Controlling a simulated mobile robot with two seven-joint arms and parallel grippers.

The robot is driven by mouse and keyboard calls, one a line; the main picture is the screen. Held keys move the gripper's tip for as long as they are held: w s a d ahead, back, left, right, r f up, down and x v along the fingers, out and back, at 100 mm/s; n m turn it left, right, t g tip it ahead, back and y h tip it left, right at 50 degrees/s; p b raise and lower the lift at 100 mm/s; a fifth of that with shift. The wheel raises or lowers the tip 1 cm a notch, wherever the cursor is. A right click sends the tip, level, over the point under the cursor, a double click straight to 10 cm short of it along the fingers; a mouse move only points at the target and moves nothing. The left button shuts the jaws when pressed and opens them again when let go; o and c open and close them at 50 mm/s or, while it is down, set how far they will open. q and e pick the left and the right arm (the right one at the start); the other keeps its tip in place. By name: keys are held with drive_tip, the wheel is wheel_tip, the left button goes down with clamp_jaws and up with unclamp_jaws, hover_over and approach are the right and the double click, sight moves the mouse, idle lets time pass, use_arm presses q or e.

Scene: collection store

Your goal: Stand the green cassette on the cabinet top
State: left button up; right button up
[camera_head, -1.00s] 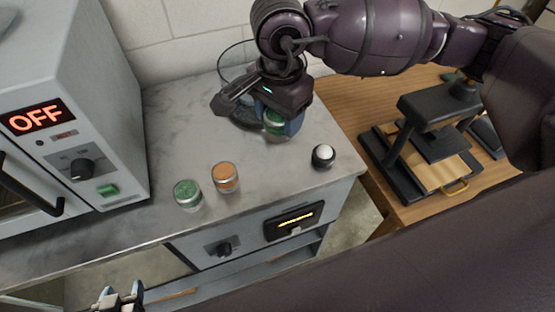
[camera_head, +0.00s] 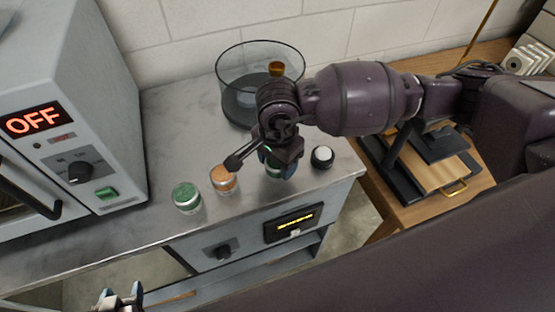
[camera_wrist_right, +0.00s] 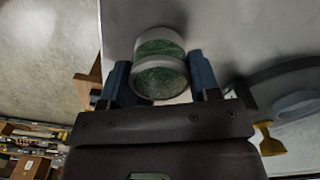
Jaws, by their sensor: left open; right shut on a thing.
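A green cassette with pale rims shows between the two blue fingers of my right gripper in the right wrist view (camera_wrist_right: 160,72). My right gripper (camera_head: 280,168) is shut on it, over the front right part of the grey marbled cabinet top (camera_head: 185,120). In the head view the arm hides most of the held cassette, and I cannot tell whether it touches the top. A second green-topped round can (camera_head: 187,197) stands upright near the front edge, beside an orange-topped one (camera_head: 223,180). My left gripper (camera_head: 122,297) is open at the bottom left, away from the cabinet.
A grey oven-like box (camera_head: 112,120) reading OFF is at left. A wooden table with a black press (camera_head: 440,145) is at right.

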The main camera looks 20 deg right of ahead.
drive_tip(key=shift+f, duration=0.15)
drive_tip(key=o, duration=1)
drive_tip(key=shift+c, duration=0.2)
wheel_tip(320, 180, up, 12)
idle(0.5)
